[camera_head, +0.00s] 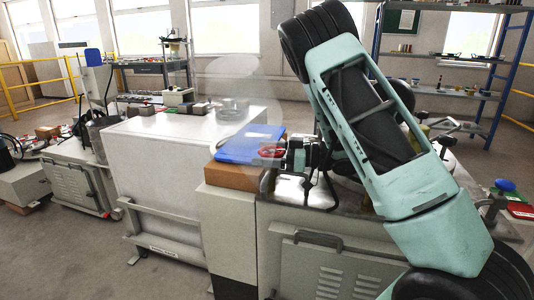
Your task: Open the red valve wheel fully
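The red valve wheel (271,151) is small and sits just right of a blue slab, at the left end of the metal bench top. My mint-green and black arm reaches down over the bench from the right. My gripper (292,156) appears as a small dark and teal shape close beside the right of the wheel. At this size I cannot tell whether its fingers touch the wheel or are shut. The arm link hides part of the bench behind it. How far the wheel is turned cannot be read.
A blue slab (249,143) lies on an orange-brown block (233,175) left of the wheel. A large white cabinet (160,165) stands further left. A blue-framed shelf (455,92) stands at the back right. Open floor (150,275) shows at the lower left.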

